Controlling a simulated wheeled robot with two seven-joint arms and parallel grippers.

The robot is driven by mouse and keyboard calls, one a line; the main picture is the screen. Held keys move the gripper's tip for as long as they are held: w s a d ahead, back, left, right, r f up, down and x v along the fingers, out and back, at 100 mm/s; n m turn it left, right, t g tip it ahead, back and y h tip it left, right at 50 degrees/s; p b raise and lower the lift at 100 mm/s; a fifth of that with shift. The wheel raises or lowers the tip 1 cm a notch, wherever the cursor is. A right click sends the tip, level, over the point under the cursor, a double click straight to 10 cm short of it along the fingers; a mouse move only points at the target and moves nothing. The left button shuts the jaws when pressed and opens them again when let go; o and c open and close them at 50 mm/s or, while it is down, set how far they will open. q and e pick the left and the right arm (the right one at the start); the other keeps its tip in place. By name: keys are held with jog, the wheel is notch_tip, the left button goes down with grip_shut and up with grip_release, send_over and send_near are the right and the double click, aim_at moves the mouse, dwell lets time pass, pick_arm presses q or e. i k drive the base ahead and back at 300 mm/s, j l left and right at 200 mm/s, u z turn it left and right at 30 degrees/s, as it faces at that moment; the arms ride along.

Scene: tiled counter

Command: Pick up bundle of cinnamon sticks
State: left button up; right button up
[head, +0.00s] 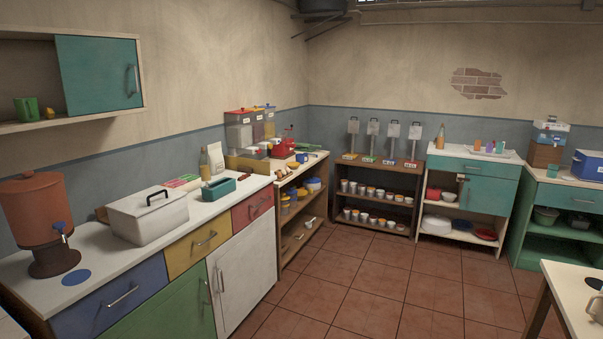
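I cannot make out a bundle of cinnamon sticks in the head view. Small items crowd the wooden counter (311,162) near the back corner, too small to tell apart. Among them stand a red object (284,146) and a yellow one, with clear bins with coloured lids (240,131) behind. Neither of my grippers is in view.
A white counter (105,262) along the left holds an orange dispenser (33,215), a white lidded box (148,217) and a teal caddy (219,189). A shelf of cups (374,207) stands at the back. A table (567,290) is at the lower right. The tiled floor (370,280) between is clear.

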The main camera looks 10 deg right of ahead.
aim_at(244, 176)
jog(key=i+l+z, duration=0.15)
jog(key=i+z, duration=0.75)
jog(key=i+u, duration=0.8)
jog(key=i+l+u, duration=0.35)
jog(key=i+l+z, duration=0.1)
jog(key=i+l, duration=1)
